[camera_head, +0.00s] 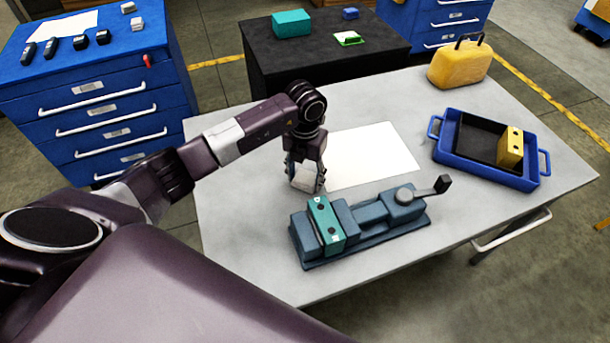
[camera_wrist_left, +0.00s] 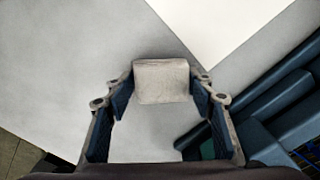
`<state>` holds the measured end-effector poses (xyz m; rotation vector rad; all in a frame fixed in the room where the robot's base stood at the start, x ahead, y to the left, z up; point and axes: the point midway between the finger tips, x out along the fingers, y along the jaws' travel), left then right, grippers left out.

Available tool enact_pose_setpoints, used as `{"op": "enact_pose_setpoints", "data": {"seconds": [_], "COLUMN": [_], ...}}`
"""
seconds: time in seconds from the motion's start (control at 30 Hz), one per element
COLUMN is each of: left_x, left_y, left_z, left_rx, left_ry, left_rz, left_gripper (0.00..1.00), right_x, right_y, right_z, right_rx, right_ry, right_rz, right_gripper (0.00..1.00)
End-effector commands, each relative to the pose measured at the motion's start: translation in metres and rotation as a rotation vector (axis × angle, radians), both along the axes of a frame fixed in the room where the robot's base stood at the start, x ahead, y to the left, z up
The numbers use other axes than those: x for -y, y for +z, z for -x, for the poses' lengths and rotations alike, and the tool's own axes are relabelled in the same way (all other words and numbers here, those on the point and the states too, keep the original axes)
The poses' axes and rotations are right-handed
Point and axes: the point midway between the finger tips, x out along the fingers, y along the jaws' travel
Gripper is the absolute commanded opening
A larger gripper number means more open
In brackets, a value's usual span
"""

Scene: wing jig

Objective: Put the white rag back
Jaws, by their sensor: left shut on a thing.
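The white rag (camera_head: 303,179) is a small folded off-white block between the fingertips of my left gripper (camera_head: 306,182), above the grey table. It also shows in the left wrist view (camera_wrist_left: 162,82), where my left gripper (camera_wrist_left: 163,84) is shut on it from both sides. I cannot tell whether the rag touches the table. A flat white sheet (camera_head: 373,157) lies just right of the gripper. My right gripper is not in view.
A blue vise (camera_head: 402,212) holding a teal block (camera_head: 324,224) stands just in front and right of the gripper. A blue tray (camera_head: 460,175) with a yellow block (camera_head: 510,147) and a yellow case (camera_head: 460,66) are on the table's right. The table's left front is clear.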

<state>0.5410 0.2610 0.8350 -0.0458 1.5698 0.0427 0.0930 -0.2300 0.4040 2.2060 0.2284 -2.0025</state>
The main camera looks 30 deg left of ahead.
Motion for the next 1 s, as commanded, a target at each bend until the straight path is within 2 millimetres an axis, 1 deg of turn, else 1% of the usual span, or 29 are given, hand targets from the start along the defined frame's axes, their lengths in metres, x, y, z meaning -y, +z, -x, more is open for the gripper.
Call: {"op": "enact_pose_setpoints", "data": {"seconds": [0.17,0.3,0.33,0.47,0.77,0.83,0.87,0.97,1.0], "left_x": [0.0,0.0,0.0,0.0,0.0,0.0,0.0,-0.001,-0.001], "left_y": [0.0,-0.005,-0.003,-0.003,-0.001,0.003,0.005,0.02,0.028], "left_z": [0.0,0.0,0.0,0.0,0.0,0.0,-0.001,-0.001,-0.002], "left_rx": [0.0,0.0,0.0,0.0,-0.001,0.0,0.001,0.004,0.005], "left_ry": [0.0,0.001,0.001,0.001,0.001,0.001,0.001,0.0,-0.001], "left_rz": [0.0,0.0,0.0,0.0,0.0,0.0,0.0,0.0,0.0], "left_gripper": [0.27,0.27,0.53,0.67,0.67,0.67,0.67,0.67,0.67], "right_x": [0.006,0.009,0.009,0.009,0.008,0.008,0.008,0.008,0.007], "right_y": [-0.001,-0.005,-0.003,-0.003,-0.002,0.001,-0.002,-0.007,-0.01], "right_z": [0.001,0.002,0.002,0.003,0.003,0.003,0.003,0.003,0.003], "right_rx": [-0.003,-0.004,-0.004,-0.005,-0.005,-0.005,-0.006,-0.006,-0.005], "right_ry": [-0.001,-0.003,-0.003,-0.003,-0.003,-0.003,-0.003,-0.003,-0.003], "right_rz": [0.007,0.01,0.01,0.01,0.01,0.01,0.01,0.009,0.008], "right_gripper": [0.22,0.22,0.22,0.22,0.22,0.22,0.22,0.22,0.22]}}
